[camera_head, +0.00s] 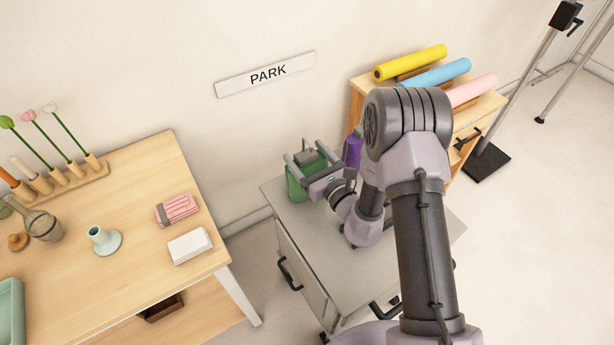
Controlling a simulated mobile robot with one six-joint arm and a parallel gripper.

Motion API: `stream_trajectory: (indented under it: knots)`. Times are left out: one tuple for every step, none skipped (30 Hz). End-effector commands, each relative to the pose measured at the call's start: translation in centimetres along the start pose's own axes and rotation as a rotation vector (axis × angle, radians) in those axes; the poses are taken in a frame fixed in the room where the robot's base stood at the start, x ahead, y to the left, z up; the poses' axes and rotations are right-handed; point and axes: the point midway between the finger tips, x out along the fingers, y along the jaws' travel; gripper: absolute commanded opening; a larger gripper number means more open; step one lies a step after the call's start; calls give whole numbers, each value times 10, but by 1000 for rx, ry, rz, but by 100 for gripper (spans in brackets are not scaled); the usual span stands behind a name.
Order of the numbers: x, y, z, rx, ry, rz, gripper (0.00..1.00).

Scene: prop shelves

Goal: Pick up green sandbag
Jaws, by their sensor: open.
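The green sandbag (296,190) stands at the back left corner of a grey cabinet top, below the PARK sign. My gripper (299,161) is over it, with its fingers apart, one on the left side and one toward the back. The gripper covers part of the sandbag. I cannot tell whether the fingers touch it. A dark grey piece shows on top between the fingers.
The grey cabinet (312,250) has free room in front. A purple object (353,150) stands behind my arm. A wooden table (120,270) at left holds a pink pack (178,210) and a white box (190,246). Coloured rolls lie on a wooden cabinet behind.

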Motion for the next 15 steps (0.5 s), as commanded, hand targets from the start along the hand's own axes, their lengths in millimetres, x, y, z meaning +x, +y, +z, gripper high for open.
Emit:
stream_trajectory:
  knots:
    - [0, 0, 0, 0, 0, 0, 80]
    - [0, 0, 0, 0, 1, 0, 80]
    - [0, 0, 0, 0, 1, 0, 80]
    - [0, 0, 0, 0, 1, 0, 80]
    - [0, 0, 0, 0, 1, 0, 80]
    - [0, 0, 0, 0, 1, 0, 72]
    - [0, 0, 0, 0, 1, 0, 66]
    - [0, 0, 0, 0, 1, 0, 60]
    - [0, 0, 0, 0, 1, 1, 52]
    - [0, 0, 0, 0, 1, 1, 47]
    - [0, 0, 0, 0, 1, 1, 41]
    - [0, 0, 0, 0, 1, 1, 33]
    - [0, 0, 0, -1, 1, 1, 27]
    - [0, 0, 0, -1, 1, 1, 21]
    - [0, 0, 0, -1, 1, 1, 13]
